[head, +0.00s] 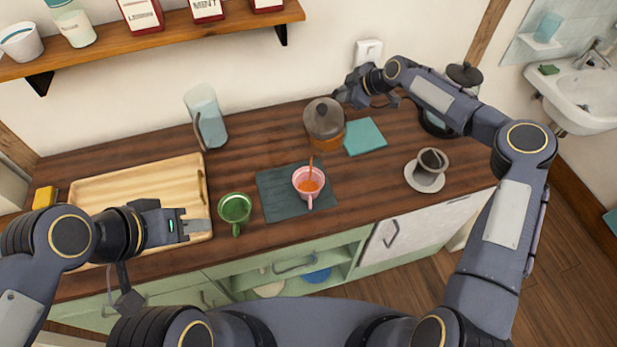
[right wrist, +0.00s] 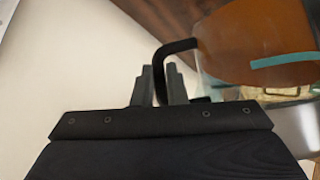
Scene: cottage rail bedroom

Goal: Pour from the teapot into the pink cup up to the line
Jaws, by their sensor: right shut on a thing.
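The glass teapot (head: 325,120), with a grey lid and amber tea, is tilted above the counter behind the pink cup. My right gripper (head: 352,92) is shut on its black handle (right wrist: 178,47); amber tea and a teal band show beside it in the right wrist view. Orange tea shows in the cup; I cannot make out a fill line. My left gripper (head: 196,227) hovers over the wooden tray's right side, apart from the cup; its finger gap is unclear.
A green mug (head: 235,208) stands left of the mat, with the wooden tray (head: 100,190) further left. A glass jug (head: 206,118) stands at the wall. A teal cloth (head: 365,137) and a grey cup on a saucer (head: 426,184) are right.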

